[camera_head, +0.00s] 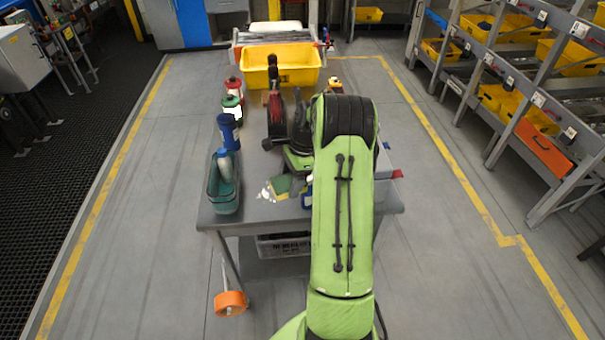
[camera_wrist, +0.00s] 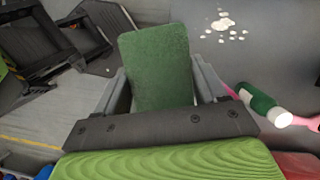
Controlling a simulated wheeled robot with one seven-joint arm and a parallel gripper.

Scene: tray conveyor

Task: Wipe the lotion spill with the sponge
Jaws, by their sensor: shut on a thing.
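My gripper (camera_wrist: 164,82) is shut on a green sponge (camera_wrist: 157,62), which stands out past the fingers in the wrist view. The sponge also shows in the head view (camera_head: 280,187), left of my green arm. The lotion spill (camera_wrist: 224,26) is a cluster of white blobs on the grey table, to the right of the sponge in the wrist view. In the head view the spill (camera_head: 265,192) lies just left of the sponge. I cannot tell whether the sponge touches the table. My arm hides part of the table's right side.
A teal caddy (camera_head: 213,200) with a bottle stands at the table's left edge. Blue (camera_head: 228,131), green-and-white (camera_head: 232,107) and red (camera_head: 234,86) bottles stand behind it. A yellow bin (camera_head: 280,65) is at the back. A bottle with a green label (camera_wrist: 262,103) is right of my gripper.

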